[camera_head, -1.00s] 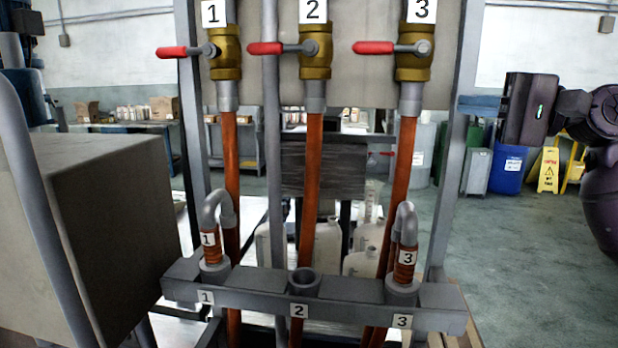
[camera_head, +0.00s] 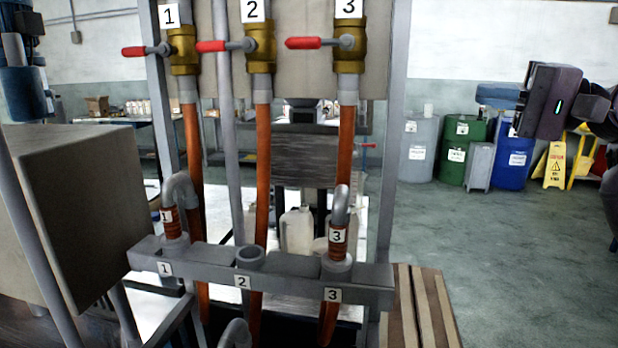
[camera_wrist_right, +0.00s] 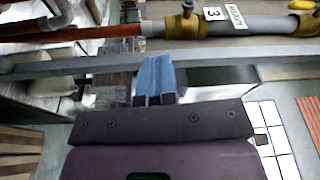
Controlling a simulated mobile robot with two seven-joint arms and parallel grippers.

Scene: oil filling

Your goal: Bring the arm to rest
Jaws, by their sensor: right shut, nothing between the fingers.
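My right arm comes in from the right edge in the head view, its dark wrist raised and its right gripper (camera_head: 484,95) pointing left, clear of the filling rack. In the right wrist view the blue fingers (camera_wrist_right: 154,78) are together with nothing between them. The rack's rail (camera_head: 205,263) has three numbered places. Grey hooked nozzles stand in place 1 (camera_head: 177,200) and place 3 (camera_head: 340,225). Place 2 (camera_head: 250,255) is an open, empty socket. Part of a grey curved pipe (camera_head: 235,335) shows at the bottom edge. My left gripper is out of view.
Three brass valves with red handles (camera_head: 305,43) sit above orange pipes (camera_head: 263,175). A large box (camera_head: 75,210) stands left. The floor at right is open.

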